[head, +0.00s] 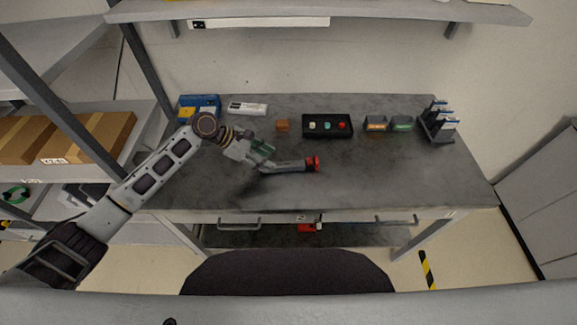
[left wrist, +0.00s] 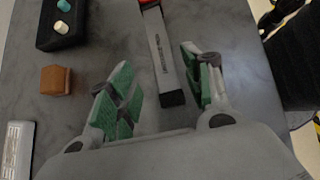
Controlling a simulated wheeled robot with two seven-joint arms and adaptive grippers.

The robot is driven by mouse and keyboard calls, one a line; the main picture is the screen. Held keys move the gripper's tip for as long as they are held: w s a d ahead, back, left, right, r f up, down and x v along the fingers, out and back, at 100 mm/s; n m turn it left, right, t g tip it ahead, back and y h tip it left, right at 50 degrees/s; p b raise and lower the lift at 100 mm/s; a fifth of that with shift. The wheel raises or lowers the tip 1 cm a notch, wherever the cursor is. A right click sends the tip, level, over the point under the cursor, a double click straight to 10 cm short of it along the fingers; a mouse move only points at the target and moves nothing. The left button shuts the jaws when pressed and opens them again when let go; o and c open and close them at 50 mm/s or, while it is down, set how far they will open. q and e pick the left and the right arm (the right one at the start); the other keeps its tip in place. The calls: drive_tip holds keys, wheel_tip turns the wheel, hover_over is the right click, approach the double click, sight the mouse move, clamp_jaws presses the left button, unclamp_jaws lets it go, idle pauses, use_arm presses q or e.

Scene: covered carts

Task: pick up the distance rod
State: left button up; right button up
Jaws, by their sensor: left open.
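The distance rod (head: 288,167) lies on the grey workbench, a dark grey bar with a red end on its right. In the left wrist view the rod (left wrist: 161,55) shows printed lettering along its side, and its red end is cut off at the top edge. My left gripper (head: 264,156) is open at the rod's left end. In the left wrist view the rod's near end shows between the green-padded fingers (left wrist: 160,80), closer to the right finger, with a gap to the left one. I cannot tell the height above the bench. My right gripper is not in view.
On the workbench (head: 390,180) behind the rod are an orange-brown block (head: 282,126), a black box with coloured knobs (head: 327,126), two small bins (head: 388,125) and a rack (head: 438,124). A blue box (head: 199,107) stands back left. The bench right of the rod is clear.

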sight(279, 164)
use_arm(q)
drive_tip(key=shift+s+d+p+x, duration=0.1)
drive_tip(key=shift+p+x, duration=0.1)
drive_tip(key=shift+x, duration=0.8)
drive_tip(key=shift+s+d+p+x, duration=0.1)
drive_tip(key=shift+p+x, duration=0.05)
drive_tip(key=shift+x, duration=0.8)
drive_tip(key=shift+d+f, duration=0.35)
drive_tip(key=shift+d, duration=0.05)
clamp_jaws()
